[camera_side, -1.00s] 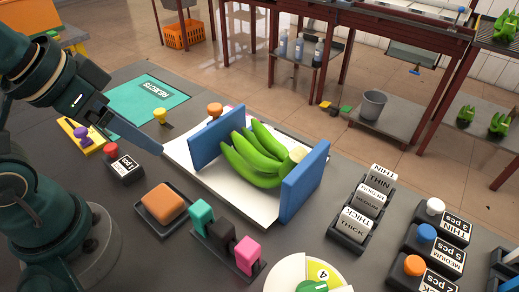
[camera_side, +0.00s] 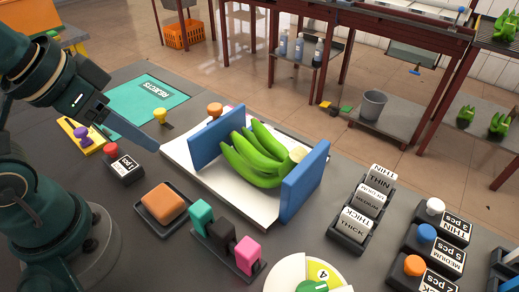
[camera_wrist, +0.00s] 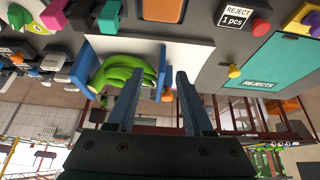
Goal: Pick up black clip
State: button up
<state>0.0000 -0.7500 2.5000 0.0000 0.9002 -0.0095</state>
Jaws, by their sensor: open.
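The black clip (camera_side: 221,236) stands in a dark holder on the table, between a teal clip (camera_side: 201,214) and a pink clip (camera_side: 247,254). The wrist view also shows the black clip (camera_wrist: 80,14) near the top edge, beside the teal clip (camera_wrist: 109,14). My gripper (camera_wrist: 157,76) is open and empty, with its two fingers apart in the wrist view. In the side view my gripper (camera_side: 155,146) is above the table, to the upper left of the clips and apart from them.
Green bananas (camera_side: 250,160) lie on a white tray (camera_side: 222,195) between two blue walls (camera_side: 303,181). An orange block (camera_side: 163,204) sits in a dark dish left of the clips. Labelled blocks (camera_side: 358,213) stand to the right, and a round numbered disc (camera_side: 285,274) is at the front.

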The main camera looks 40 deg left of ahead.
jog(key=g, duration=0.6)
send_over(222, 226)
notch_tip(222, 226, down, 5)
jog(key=shift+f, duration=2.65)
grip_shut()
